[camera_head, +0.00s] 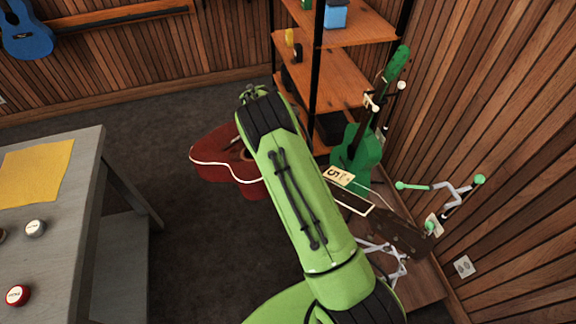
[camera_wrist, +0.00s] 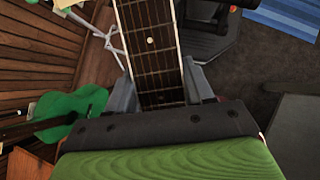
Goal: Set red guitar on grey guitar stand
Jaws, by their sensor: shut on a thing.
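The red guitar (camera_head: 225,160) is partly hidden behind my arm in the head view. Its body shows left of the arm and its dark headstock (camera_head: 396,232) shows to the right. In the wrist view my gripper (camera_wrist: 162,90) is shut on its fretted neck (camera_wrist: 148,40), one finger on each side. The gripper's fingers are hidden in the head view. The grey guitar stand (camera_head: 450,192) has green-tipped arms and is at the right by the wall. Grey legs (camera_head: 385,258) show near the headstock, partly covered. The guitar body is apart from the stand's arms.
A green guitar (camera_head: 362,150) stands upright by the wall, close to the red guitar's neck, with a number card (camera_head: 339,176) in front. A wooden shelf (camera_head: 335,75) stands behind. A grey table (camera_head: 85,190) is at left. Dark floor between is free.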

